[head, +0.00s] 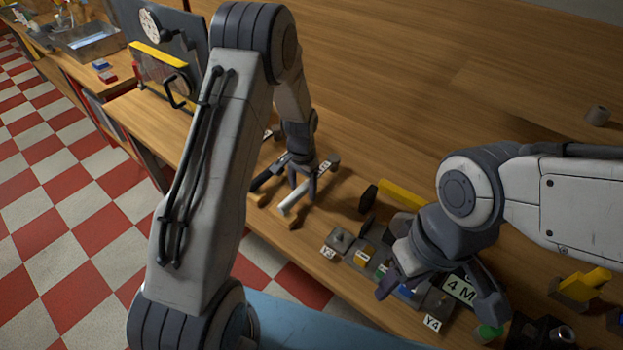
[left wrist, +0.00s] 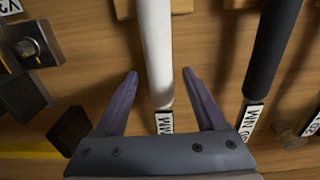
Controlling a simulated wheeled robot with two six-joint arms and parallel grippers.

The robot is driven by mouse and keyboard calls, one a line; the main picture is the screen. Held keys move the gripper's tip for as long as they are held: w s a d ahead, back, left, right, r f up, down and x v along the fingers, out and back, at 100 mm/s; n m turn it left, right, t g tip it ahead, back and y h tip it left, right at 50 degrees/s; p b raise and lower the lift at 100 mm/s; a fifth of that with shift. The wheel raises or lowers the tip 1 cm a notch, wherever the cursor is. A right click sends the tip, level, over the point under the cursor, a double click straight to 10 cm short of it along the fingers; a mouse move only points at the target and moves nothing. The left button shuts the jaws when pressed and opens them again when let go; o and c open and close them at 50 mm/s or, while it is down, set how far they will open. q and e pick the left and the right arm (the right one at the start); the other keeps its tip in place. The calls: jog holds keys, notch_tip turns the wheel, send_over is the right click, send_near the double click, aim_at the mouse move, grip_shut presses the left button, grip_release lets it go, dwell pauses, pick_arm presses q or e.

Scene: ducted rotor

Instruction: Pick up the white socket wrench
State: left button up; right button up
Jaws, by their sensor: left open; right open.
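The white socket wrench (head: 292,200) lies on the wooden bench near its front edge. My left gripper (head: 302,188) is open above it in the head view. In the left wrist view the white wrench handle (left wrist: 157,50) runs between my two spread fingers (left wrist: 160,78), with a gap on each side. A printed label sits at the handle's lower end, just beyond the palm. Whether the fingers are down at the handle's height I cannot tell. My right gripper (head: 438,297) is open and empty above a row of labelled blocks.
A dark-handled tool (left wrist: 272,50) lies beside the white wrench, close to my right-hand finger in the left wrist view. Dark blocks (left wrist: 37,43) stand to the left there. A yellow-handled tool (head: 400,195) lies right of the wrench. The bench's back is mostly clear.

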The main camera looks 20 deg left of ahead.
pick_arm(q)
jog(key=shift+f, duration=0.6)
grip_shut()
jog(key=shift+r, duration=0.1)
jog(key=shift+r, duration=0.1)
